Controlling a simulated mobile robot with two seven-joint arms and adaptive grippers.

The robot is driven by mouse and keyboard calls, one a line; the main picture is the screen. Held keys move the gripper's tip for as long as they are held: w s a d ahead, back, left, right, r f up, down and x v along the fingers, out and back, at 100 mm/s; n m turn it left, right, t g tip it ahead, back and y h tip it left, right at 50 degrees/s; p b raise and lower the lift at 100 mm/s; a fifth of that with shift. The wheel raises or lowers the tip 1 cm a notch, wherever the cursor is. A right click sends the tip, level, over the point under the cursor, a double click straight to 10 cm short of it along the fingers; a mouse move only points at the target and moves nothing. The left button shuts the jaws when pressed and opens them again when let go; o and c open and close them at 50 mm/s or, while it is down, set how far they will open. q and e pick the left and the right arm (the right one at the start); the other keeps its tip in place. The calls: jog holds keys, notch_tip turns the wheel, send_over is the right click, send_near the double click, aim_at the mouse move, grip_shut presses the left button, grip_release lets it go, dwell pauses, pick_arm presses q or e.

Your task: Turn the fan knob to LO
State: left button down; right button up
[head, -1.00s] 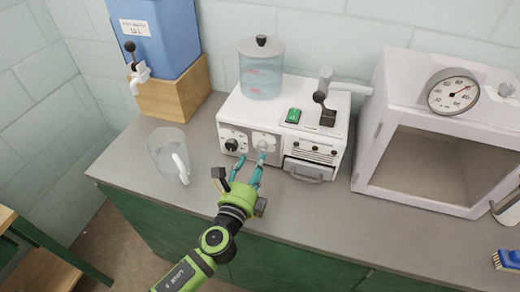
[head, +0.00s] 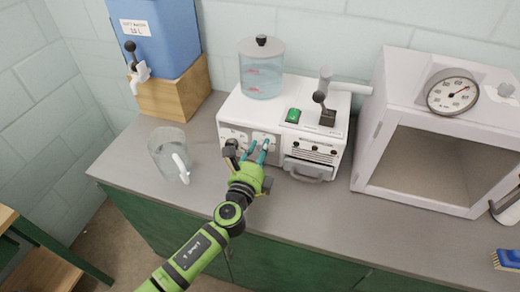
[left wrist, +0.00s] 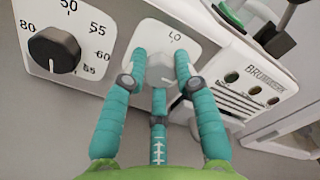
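The fan knob (left wrist: 160,72) is a pale grey knob on a white dial plate marked LO at its top in the left wrist view. It is partly hidden by my fingers, and I cannot read where it points. My left gripper (left wrist: 161,66) has its teal fingers around the knob, one on each side and a third below. A gap remains between the side fingers; contact with the knob is unclear. In the head view the left gripper (head: 258,150) is at the front of the white machine (head: 232,108). My right gripper is out of view.
A black temperature knob (left wrist: 54,50) sits close to the left of the fan dial. A glass jug (head: 167,150) stands left of the machine. A green switch (head: 293,116) and a black lever are on top. A white oven (head: 368,150) stands right.

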pick_arm(q)
jog(key=shift+n, duration=0.3)
jog(key=shift+n+b, duration=1.25)
jog(key=shift+n, duration=7.35)
jog(key=c, duration=1)
grip_release()
jog(key=shift+o, duration=0.2)
